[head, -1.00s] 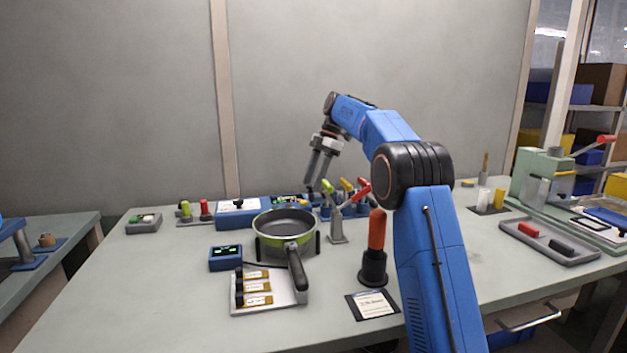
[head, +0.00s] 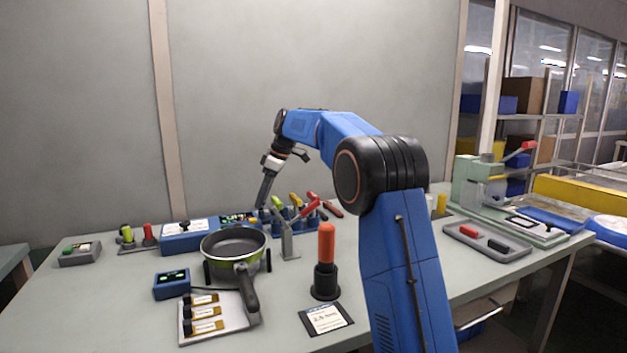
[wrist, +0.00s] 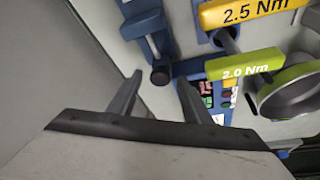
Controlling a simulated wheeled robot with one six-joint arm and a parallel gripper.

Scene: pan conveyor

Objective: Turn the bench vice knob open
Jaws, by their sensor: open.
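My gripper (head: 263,204) hangs from the raised blue arm, pointing down behind the pan, near the rack of coloured torque handles. In the wrist view its two fingers (wrist: 160,98) are apart with nothing between them. Just beyond them is a blue fixture with a dark round-ended rod (wrist: 160,75); I cannot tell whether this is the vice. I cannot clearly pick out a bench vice knob in either view. A yellow 2.5 Nm handle (wrist: 250,11) and a green 2.0 Nm handle (wrist: 245,65) lie to the right of the fingers.
The pan (head: 235,243) sits on a stand at the front left. A red lever (head: 310,208) and an orange-handled tool (head: 326,250) stand right of it. A pale green press (head: 472,180) and a grey tray (head: 487,243) are at the right. A wall rises behind the bench.

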